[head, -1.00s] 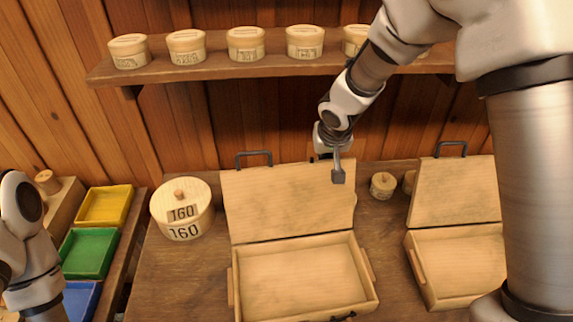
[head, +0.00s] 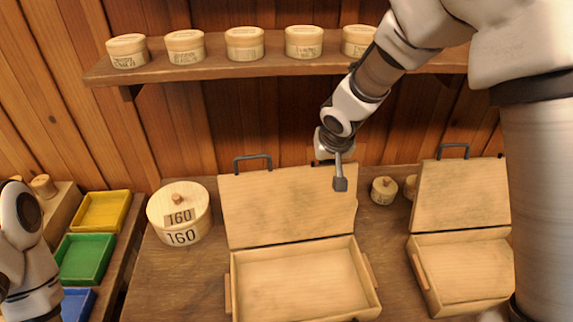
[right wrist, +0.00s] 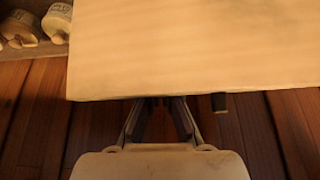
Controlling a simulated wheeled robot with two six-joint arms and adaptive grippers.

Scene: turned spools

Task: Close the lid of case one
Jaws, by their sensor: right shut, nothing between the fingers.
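Two wooden cases stand open on the bench in the head view. The middle case (head: 232,294) has its lid (head: 275,205) raised and leaning back, with a dark handle (head: 253,159) on its top edge. The right case (head: 424,288) also has its lid (head: 462,195) up. I cannot tell which is case one. My right gripper (head: 340,184) is shut and empty at the upper right part of the middle lid. In the right wrist view, a pale wooden panel (right wrist: 200,50) hides the fingertips; whether they touch it is unclear. My left arm shows at the left edge, its gripper out of frame.
A round box marked 160 (head: 180,216) stands left of the middle case. A small knobbed pot (head: 384,190) sits between the lids. Yellow (head: 101,211), green (head: 86,259) and blue (head: 77,303) trays lie at left. A shelf (head: 230,70) with several tubs runs above.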

